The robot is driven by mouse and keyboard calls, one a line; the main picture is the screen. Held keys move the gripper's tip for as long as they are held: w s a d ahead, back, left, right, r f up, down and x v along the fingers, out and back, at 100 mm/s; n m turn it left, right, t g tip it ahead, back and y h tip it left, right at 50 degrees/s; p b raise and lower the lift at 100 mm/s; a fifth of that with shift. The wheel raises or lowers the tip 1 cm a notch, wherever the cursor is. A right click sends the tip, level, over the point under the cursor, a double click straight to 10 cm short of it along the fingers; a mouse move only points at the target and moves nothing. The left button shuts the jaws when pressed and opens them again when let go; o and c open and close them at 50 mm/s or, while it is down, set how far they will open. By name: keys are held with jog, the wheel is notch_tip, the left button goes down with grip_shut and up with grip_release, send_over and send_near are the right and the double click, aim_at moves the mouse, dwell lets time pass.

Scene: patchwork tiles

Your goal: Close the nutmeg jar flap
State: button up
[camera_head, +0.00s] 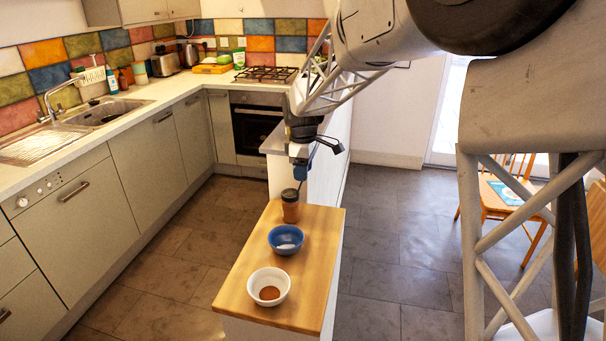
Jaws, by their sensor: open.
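The nutmeg jar (290,208) is a small brown jar with a dark top. It stands upright at the far end of the wooden counter top (245,291). Its flap is too small in this view to tell clearly how far it stands open. My gripper (300,173) hangs just above the jar and slightly to its right, pointing down. It is open, with nothing seen between its fingers. I cannot tell whether a finger touches the jar's top.
A blue bowl (286,233) with something white in it stands just in front of the jar. A white bowl (281,284) holding brown powder stands nearer. The wooden top is narrow, with floor on its left and right. A white wall (326,166) rises behind the jar.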

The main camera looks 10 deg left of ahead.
jog(key=shift+f, duration=0.75)
grip_shut()
